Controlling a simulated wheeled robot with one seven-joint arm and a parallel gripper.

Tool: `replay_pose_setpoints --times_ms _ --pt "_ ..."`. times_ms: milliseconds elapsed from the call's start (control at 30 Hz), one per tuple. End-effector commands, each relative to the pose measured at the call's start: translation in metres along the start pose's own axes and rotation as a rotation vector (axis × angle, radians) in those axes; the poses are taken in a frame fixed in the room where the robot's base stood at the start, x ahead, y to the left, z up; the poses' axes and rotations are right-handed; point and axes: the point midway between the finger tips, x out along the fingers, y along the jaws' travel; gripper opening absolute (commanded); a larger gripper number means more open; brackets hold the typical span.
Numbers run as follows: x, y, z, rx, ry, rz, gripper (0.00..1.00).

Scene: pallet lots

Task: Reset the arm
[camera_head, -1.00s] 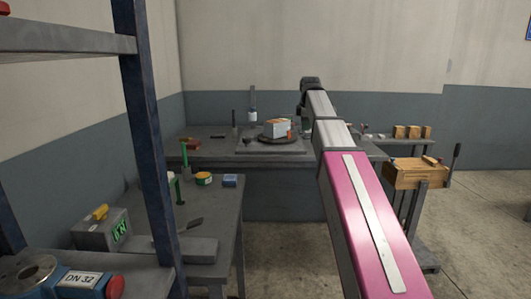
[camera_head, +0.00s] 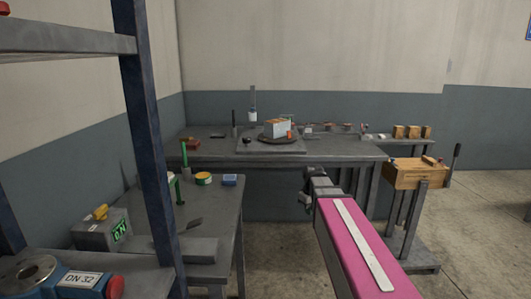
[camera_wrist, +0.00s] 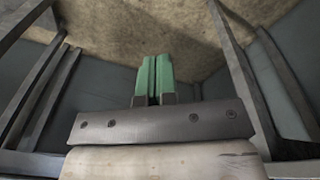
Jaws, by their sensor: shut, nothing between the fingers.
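My arm shows in the head view as a pink link with a grey strip, reaching from the bottom right toward the middle. Its dark wrist end hangs in front of the back table's edge, over the floor. In the wrist view, the green fingertips of my gripper (camera_wrist: 154,78) are shut together with nothing between them. They point toward bare floor (camera_wrist: 130,25), with table legs on both sides. In the head view the fingertips cannot be made out.
The back table (camera_head: 345,153) holds a white and orange box (camera_head: 277,128) on a round dark plate. A side table (camera_head: 225,205) stands at left, beside a blue rack post (camera_head: 148,150). A wooden box (camera_head: 415,175) on a stand is at right. Open floor (camera_head: 480,230) lies at right.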

Motion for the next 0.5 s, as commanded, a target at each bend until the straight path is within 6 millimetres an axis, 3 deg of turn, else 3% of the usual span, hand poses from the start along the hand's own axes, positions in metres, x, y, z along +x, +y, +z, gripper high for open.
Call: replay_pose_setpoints --times_ms 33,300,500 --pt "0.016 -0.011 0.018 0.051 -0.010 -0.007 0.00" --pt "0.082 -0.052 0.087 0.339 -0.056 -0.025 0.00" --pt "0.111 -0.076 0.126 0.505 -0.081 -0.029 0.00"
